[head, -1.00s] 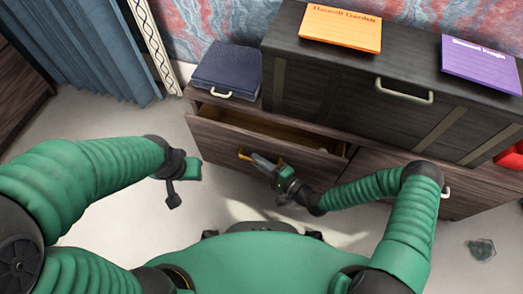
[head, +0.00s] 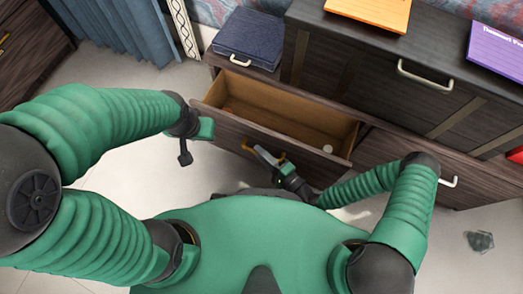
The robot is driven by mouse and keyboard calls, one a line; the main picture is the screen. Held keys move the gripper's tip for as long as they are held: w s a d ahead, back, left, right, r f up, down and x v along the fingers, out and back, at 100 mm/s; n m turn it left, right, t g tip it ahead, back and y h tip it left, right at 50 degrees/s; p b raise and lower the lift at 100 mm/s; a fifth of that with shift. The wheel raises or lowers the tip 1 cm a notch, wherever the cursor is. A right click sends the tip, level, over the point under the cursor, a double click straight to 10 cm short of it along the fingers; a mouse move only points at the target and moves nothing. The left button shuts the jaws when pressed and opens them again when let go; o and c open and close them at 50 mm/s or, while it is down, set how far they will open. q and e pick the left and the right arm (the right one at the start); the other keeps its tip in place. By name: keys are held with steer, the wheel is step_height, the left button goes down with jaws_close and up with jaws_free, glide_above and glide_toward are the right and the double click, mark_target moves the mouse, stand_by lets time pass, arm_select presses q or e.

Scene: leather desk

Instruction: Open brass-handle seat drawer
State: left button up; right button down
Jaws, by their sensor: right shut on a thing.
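The brown wooden drawer (head: 230,127) stands open in the low cabinet, its light wood inside in view. The brass handle (head: 247,149) is on the drawer's front panel. My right gripper (head: 262,155) is at that handle and shut on it. Part of the handle is hidden behind the fingers. My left gripper (head: 190,143) hangs near the drawer's left end, apart from it; I cannot tell whether its fingers are open.
A dark chest (head: 340,60) bears an orange book (head: 370,10) and a purple book (head: 497,42). A pale handle (head: 449,182) is on the right drawer. A greyish object (head: 480,241) lies on the floor.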

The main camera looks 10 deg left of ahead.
steer(key=shift+d+f, duration=0.1)
steer(key=shift+f, duration=0.15)
steer(key=c, duration=1.5)
jaws_free()
steer(key=shift+o, duration=0.2)
steer(key=shift+r, duration=0.1)
steer(key=p+v, duration=0.5)
steer(key=v, duration=1.2)
